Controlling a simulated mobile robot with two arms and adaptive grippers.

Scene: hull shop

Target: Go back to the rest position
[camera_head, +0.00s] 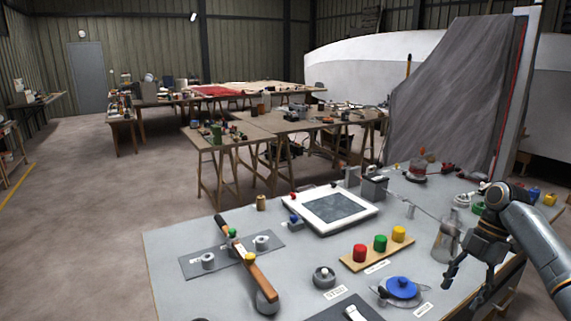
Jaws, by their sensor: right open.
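My right gripper (463,288) hangs with its fingers pointing down over the right end of the grey workbench (185,235). Its arm comes in from the right edge. The gripper is open, with nothing visible between its fingers. A clear glass bottle (445,243) stands just behind and left of the fingers in the picture; I cannot tell whether they touch. A blue-lidded round dish (402,287) lies to the left of the gripper. My left gripper is not in view.
A wooden strip (375,253) bears red, green and yellow knobs. A white-framed panel (335,209), a wooden-handled tool (250,262) across a dark plate, and a round grey item (324,277) also occupy the bench. Open floor (90,190) lies left.

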